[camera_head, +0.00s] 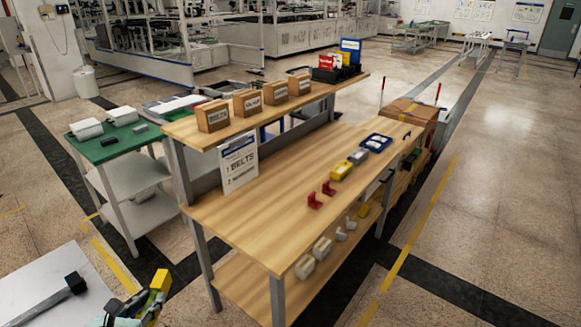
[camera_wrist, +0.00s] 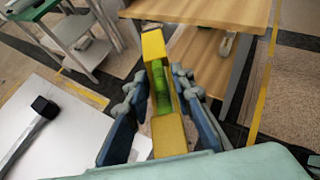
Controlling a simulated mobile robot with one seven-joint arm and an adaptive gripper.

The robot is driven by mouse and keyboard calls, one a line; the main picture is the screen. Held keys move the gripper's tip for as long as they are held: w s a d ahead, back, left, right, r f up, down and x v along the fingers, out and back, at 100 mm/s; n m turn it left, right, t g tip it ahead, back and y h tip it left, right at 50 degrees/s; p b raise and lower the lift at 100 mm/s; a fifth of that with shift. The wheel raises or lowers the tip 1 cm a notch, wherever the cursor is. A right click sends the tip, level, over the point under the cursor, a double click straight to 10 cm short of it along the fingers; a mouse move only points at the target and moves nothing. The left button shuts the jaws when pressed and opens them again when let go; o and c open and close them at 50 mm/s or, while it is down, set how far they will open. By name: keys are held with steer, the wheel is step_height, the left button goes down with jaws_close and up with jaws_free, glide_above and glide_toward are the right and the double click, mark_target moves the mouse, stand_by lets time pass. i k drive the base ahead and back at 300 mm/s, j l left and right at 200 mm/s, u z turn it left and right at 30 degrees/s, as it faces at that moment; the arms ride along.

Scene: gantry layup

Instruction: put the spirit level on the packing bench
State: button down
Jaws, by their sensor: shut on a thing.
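My gripper (camera_wrist: 160,110) is shut on the spirit level (camera_wrist: 153,48), a yellow bar with a green vial. The level sticks out between the blue-padded fingers. In the head view the level (camera_head: 161,280) and my gripper (camera_head: 153,300) are at the bottom left, apart from the wooden packing bench (camera_head: 265,205). The bench stands to their right and has a raised back shelf and a lower shelf. Part of the bench (camera_wrist: 205,55) also shows beyond the level at the top of the wrist view.
Beside my gripper, a pale table (camera_head: 40,265) holds a black-headed mallet (camera_head: 75,283). Red pieces (camera_head: 315,201), a yellow item (camera_head: 342,171) and a blue tray (camera_head: 376,141) line the bench's right side. Its left and middle are clear. Cardboard boxes (camera_head: 212,116) stand on the raised shelf.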

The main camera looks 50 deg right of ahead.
mark_target(283, 234)
steer(key=l, duration=1.8)
